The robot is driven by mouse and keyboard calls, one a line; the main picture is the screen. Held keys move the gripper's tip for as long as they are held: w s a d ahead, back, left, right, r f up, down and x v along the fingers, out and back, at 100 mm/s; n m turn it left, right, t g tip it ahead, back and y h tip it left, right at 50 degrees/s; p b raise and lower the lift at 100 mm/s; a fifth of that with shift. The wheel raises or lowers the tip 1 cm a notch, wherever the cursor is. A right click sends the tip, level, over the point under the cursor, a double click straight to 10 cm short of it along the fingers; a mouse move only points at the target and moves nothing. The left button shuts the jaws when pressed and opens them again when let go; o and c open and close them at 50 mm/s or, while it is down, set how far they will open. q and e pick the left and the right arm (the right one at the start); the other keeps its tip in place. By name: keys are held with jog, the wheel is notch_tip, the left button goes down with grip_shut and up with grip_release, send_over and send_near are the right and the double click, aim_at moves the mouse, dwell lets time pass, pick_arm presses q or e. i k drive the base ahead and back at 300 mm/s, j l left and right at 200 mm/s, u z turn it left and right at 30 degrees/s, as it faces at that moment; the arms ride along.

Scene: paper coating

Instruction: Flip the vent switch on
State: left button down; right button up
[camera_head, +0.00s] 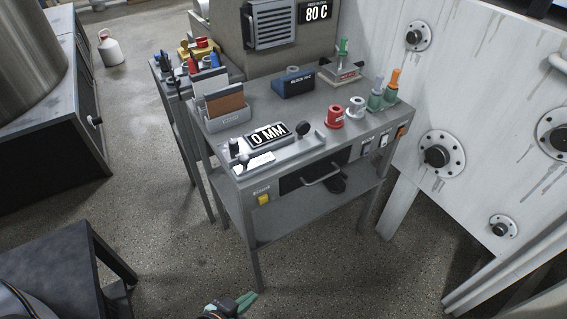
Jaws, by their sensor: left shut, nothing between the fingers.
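Several small switches sit on the front edge of the grey metal table. Two are pale, a left one (366,147) and a right one (384,141), and an orange one (401,132) is at the right corner. Their labels are too small to read, so I cannot tell which is the vent switch or how it is set. A louvred vent (272,25) is on the grey cabinet behind the table. My left gripper (240,304), with green fingers, is shut and empty at the bottom edge, low in front of the table and well away from the switches. My right gripper is out of view.
The table top (268,115) holds a gauge reading 0 MM (269,134), a blue block (293,82), a red container (335,116) and green-based tools. A drawer handle (322,175) juts out in front. A white flanged panel (480,120) stands at right. Floor before the table is clear.

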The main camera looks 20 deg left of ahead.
aim_at(366, 151)
jog(key=i+u, duration=0.25)
jog(key=u, duration=0.2)
jog(key=i+l+u, duration=0.15)
jog(key=u, duration=0.3)
jog(key=i+l, duration=0.05)
jog(key=i, duration=0.05)
